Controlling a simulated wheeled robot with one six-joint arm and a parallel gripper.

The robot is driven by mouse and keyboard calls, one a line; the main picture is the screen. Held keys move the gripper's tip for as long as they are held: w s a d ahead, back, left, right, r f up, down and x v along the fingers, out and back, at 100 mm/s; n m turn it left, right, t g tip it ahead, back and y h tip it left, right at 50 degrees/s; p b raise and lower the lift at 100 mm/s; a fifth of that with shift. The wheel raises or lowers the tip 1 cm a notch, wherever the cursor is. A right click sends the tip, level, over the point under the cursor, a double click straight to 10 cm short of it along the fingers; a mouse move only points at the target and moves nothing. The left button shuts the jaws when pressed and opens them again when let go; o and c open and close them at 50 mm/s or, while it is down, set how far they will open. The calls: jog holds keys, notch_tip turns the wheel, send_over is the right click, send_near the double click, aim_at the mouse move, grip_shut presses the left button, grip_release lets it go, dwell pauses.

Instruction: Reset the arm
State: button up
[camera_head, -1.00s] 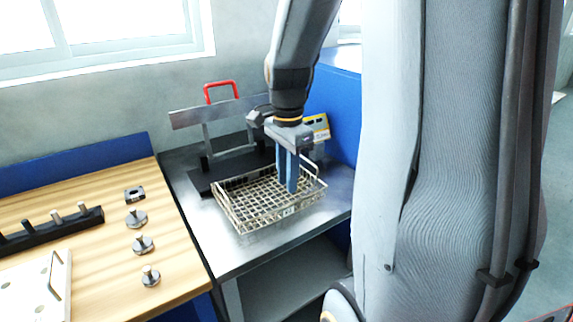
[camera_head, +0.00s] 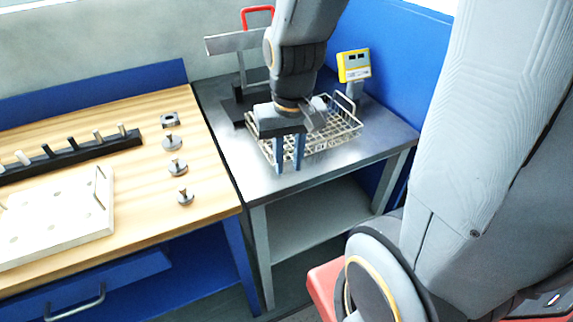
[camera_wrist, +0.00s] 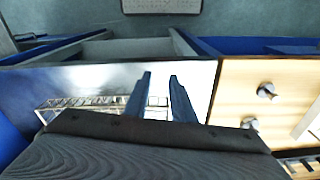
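My gripper (camera_head: 289,168) points down over the near left part of a wire mesh basket (camera_head: 342,138) on the metal table. Its two blue fingers stand apart with nothing between them. In the wrist view my gripper (camera_wrist: 160,76) also shows an empty gap between the fingers. The basket (camera_wrist: 62,103) lies partly behind the gripper there. My arm hides part of the basket in the head view, and I cannot tell how far the fingertips are above the table.
The metal table (camera_head: 300,182) has a lower shelf. A red-handled stand (camera_head: 232,44) and a yellow display box (camera_head: 353,66) are behind the basket. At left, a wooden workbench (camera_head: 140,215) holds several round metal parts, a peg rack (camera_head: 70,152) and a white board (camera_head: 60,220).

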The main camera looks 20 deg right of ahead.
jog(key=shift+s+a+f+n, duration=0.5)
jog(key=shift+s+a+n, duration=0.05)
jog(key=shift+n, duration=0.25)
